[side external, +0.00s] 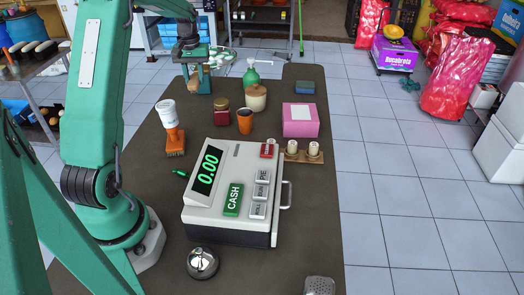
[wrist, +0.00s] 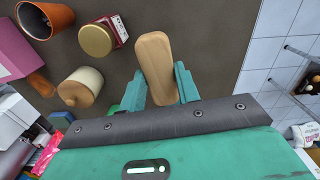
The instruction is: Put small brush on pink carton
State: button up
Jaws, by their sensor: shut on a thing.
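My gripper (wrist: 163,86) is shut on a pale wooden piece, which I take to be the small brush (wrist: 155,55). Its rounded back shows between the two green fingers in the wrist view; no bristles show there. In the side view my gripper (side external: 197,84) is at the far left end of the dark table, low over its top. I cannot tell whether the brush touches the table. The pink carton (side external: 300,121) stands on the table's right side, apart from my gripper, with a pale label on top. Part of it shows at the wrist view's left edge (wrist: 12,52).
Between gripper and carton stand a red jar with a gold lid (side external: 222,109), an orange cup (side external: 245,122), a lidded beige pot (side external: 256,98) and a green bottle (side external: 252,78). A cash register (side external: 232,195) and an orange-headed item (side external: 175,142) are nearer. A blue block (side external: 304,87) lies behind the carton.

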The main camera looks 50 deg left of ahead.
jog(key=shift+w+d+r, duration=0.1)
jog(key=shift+w+d, duration=0.3)
jog(key=w+d+r, duration=0.2)
jog(key=w+d, duration=0.2)
jog(key=d, duration=0.8)
jog(key=w+d+r+m, duration=0.15)
jog(key=w+d, duration=0.35)
jog(key=d, duration=0.8)
jog(key=w+d+r, duration=0.3)
jog(key=w+d, duration=0.1)
jog(key=d, duration=0.8)
send_over(291, 117)
notch_tip(291, 117, down, 7)
jog(key=shift+a+f, duration=0.1)
jog(key=shift+f, duration=0.05)
jog(key=shift+f, duration=2)
jog(key=shift+f, duration=0.1)
jog(key=o, duration=1)
jog(key=shift+c, duration=0.2)
